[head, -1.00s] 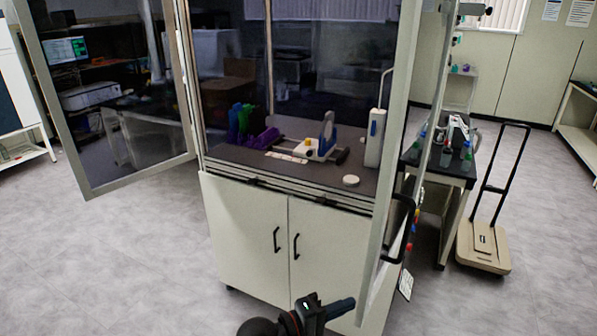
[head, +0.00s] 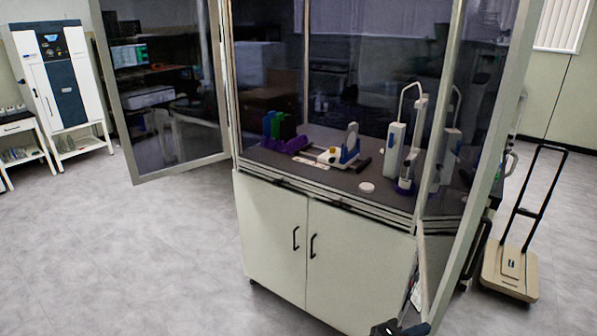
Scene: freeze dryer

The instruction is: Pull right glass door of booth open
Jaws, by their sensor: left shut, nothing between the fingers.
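The booth (head: 270,235) is a glass-walled cabinet with white lower cupboards. Its right glass door (head: 503,140) stands swung outward at the right, its pale frame leaning across the view and its glass seen at a slant. A dark handle (head: 476,252) shows near its lower outer edge. The left glass door (head: 182,172) stands wide open at the left. My left gripper (head: 402,328) is shut and empty at the bottom edge, close to the right door's lower part. I cannot tell whether it touches the door. My right gripper is out of view.
Inside the booth are coloured racks (head: 280,135), a white-and-blue device (head: 342,152), pipettes on a stand (head: 396,145) and a round white lid (head: 367,187). A folding trolley (head: 511,268) stands at right. Floor is clear at left.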

